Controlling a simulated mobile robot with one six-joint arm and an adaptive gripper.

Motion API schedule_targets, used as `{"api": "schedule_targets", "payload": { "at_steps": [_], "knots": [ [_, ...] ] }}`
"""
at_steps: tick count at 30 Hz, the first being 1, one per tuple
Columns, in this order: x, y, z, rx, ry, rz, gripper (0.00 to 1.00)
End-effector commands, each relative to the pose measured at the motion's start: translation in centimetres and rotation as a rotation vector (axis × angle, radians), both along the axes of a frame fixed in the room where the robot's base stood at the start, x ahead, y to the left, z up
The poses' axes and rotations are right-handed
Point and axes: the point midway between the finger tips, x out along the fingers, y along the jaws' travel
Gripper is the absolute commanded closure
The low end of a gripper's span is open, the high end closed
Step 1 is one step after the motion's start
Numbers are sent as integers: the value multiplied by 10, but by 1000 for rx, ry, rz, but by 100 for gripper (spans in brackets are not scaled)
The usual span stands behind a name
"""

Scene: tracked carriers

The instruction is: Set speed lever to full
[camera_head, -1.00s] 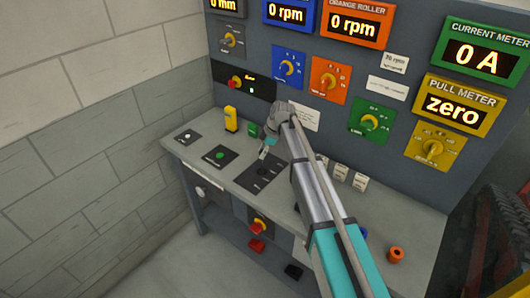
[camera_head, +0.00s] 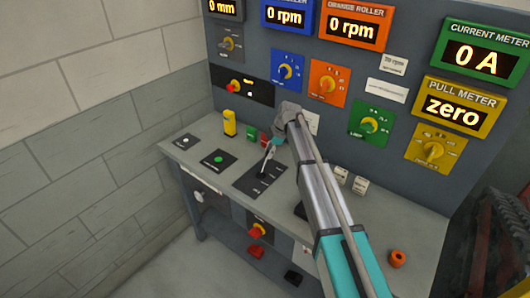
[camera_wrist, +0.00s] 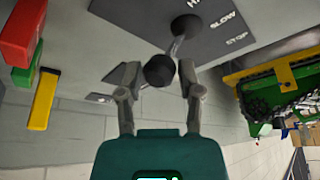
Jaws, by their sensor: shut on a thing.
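The speed lever is a thin rod with a round black knob (camera_wrist: 160,70), rising from a round dark boot (camera_wrist: 186,26) in the wrist view. Its dark plate (camera_wrist: 215,42) carries the words SLOW and STOP and a partly cut-off label starting with HA; the boot is beside that label and SLOW. My gripper (camera_wrist: 160,75) has its two grey fingers around the knob. In the head view my gripper (camera_head: 270,151) is over the lever plate (camera_head: 247,184) on the bench, with the lever's thin rod below it. The full mark is not readable.
A yellow block (camera_head: 229,122) stands at the back, with green and red blocks (camera_head: 252,133) nearby. The wall panel (camera_head: 225,75) carries dials and displays. A red knob (camera_head: 257,230) is on the bench front.

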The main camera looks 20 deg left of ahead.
Motion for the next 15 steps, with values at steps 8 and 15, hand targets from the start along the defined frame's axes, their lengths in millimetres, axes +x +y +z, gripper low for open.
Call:
{"api": "schedule_targets", "payload": {
  "at_steps": [8,15],
  "knots": [
    [6,-1,-2,-4,-10,-2,100],
    [6,0,-2,-4,-10,-2,36]
  ]
}}
